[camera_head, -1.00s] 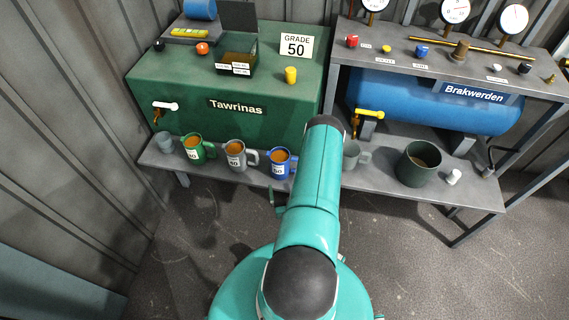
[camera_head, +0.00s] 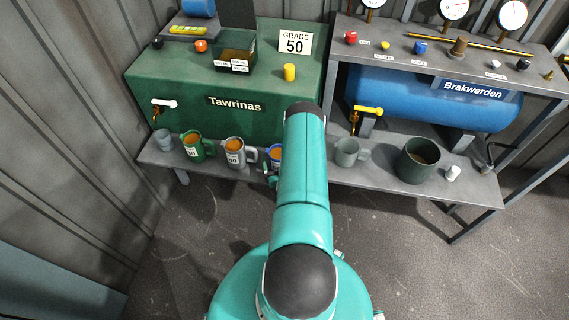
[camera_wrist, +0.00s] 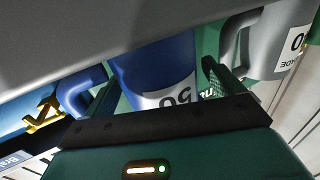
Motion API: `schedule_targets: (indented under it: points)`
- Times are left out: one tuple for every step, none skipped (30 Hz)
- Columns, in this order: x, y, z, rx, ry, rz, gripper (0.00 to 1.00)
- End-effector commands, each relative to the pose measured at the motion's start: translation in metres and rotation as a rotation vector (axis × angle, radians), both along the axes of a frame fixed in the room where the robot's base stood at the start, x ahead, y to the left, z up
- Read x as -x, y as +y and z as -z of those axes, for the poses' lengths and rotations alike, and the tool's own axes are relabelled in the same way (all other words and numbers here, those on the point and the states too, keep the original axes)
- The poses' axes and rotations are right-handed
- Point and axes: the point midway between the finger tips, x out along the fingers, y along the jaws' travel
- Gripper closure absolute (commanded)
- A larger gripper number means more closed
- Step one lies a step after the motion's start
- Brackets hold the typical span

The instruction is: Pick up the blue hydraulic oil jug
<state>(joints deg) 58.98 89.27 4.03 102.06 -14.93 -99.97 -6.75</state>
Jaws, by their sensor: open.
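The blue jug (camera_head: 275,153) stands on the low grey shelf, mostly hidden behind my arm in the head view. In the wrist view the blue jug (camera_wrist: 158,68) is tilted in the picture, with its handle at the left and a white label marked 50. My gripper (camera_wrist: 163,70) is open, with one finger on each side of the jug's body, the left one between body and handle. I cannot tell whether the fingers touch it.
A grey jug (camera_head: 235,151) stands close left of the blue one, and a green jug (camera_head: 193,146) further left. A plain grey mug (camera_head: 347,152) and a dark green pot (camera_head: 417,161) stand to the right. The green Tawrinas tank (camera_head: 215,110) rises behind.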

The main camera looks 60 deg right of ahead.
Motion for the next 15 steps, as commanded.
schedule_targets:
  points:
    - [-0.0045, -0.0053, -0.0006, 0.003, -0.001, 0.001, 0.07]
    - [-0.0067, -0.0075, -0.0005, 0.002, -0.001, 0.001, 0.07]
    - [-0.0089, -0.0094, -0.0002, 0.001, -0.001, 0.001, 0.07]
    - [-0.01, -0.0104, -0.0002, 0.0, 0.0, 0.001, 0.07]
    - [-0.0107, -0.011, -0.0002, 0.0, 0.0, 0.001, 0.07]
    - [-0.0111, -0.0112, -0.0001, 0.0, 0.0, 0.0, 0.07]
    - [-0.0111, -0.0112, -0.0001, 0.0, 0.0, 0.0, 0.07]
    - [-0.011, -0.0112, 0.0, 0.0, 0.0, 0.0, 0.07]
    - [-0.011, -0.011, 0.0, 0.0, 0.0, 0.0, 0.07]
    - [-0.011, -0.011, 0.0, 0.0, 0.0, 0.0, 0.07]
    - [-0.011, -0.011, 0.0, 0.0, 0.0, 0.0, 0.07]
    - [-0.0109, -0.0109, 0.0, 0.0, 0.001, 0.0, 0.15]
    - [-0.0109, -0.0109, 0.0, 0.001, 0.001, 0.0, 0.21]
    - [-0.0108, -0.0108, 0.0, 0.0, 0.001, 0.0, 0.27]
    - [-0.0108, -0.0108, 0.0001, 0.0, 0.001, 0.0, 0.35]
